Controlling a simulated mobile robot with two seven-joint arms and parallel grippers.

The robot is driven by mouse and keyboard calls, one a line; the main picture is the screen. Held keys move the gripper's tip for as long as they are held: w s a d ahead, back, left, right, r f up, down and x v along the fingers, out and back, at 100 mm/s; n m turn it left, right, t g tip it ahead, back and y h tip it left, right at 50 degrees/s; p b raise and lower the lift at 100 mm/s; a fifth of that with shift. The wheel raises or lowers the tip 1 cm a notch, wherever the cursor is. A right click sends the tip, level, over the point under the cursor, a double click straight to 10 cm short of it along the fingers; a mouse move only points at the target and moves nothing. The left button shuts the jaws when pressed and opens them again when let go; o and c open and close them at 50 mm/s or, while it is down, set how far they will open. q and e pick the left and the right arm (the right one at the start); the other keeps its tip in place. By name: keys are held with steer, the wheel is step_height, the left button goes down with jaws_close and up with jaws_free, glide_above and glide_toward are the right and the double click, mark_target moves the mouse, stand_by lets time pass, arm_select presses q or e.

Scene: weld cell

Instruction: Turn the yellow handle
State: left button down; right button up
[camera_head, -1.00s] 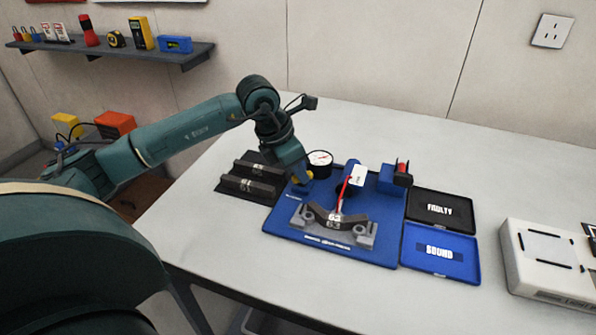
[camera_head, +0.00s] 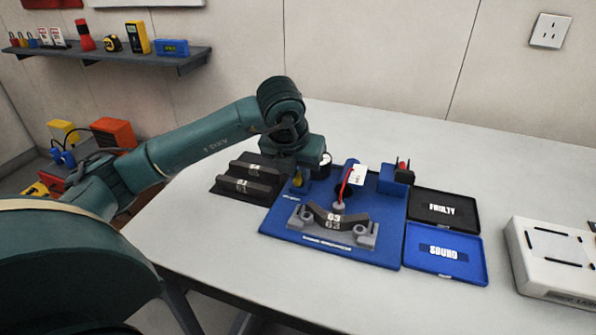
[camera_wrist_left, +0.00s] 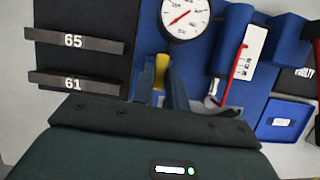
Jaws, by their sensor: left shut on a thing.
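The yellow handle (camera_head: 298,182) is at the left rear of the blue fixture board (camera_head: 330,251), beside the dial gauge (camera_head: 326,166). In the left wrist view the yellow handle (camera_wrist_left: 161,70) stands upright below the gauge (camera_wrist_left: 186,17). The left gripper (camera_wrist_left: 162,86) hides the handle's lower part in the wrist view, and the arm partly covers the gauge in the head view. My right gripper is not in view.
A dark part marked 63 (camera_head: 338,219) lies in a grey cradle. A rack with parts 65 and 61 (camera_head: 247,182) is to the left. A blue cylinder with a red lever (camera_head: 346,187), trays FAULTY (camera_head: 442,209) and SOUND (camera_head: 443,253), and a white box (camera_head: 560,257) lie right.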

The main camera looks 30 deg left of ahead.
arm_select(q)
steer(key=shift+n, duration=0.3)
steer(key=c, duration=1.4)
jaws_free()
steer(key=shift+r, duration=0.1)
steer(key=v, duration=1.3)
steer(key=shift+p, duration=0.4)
steer(key=shift+d, duration=0.1)
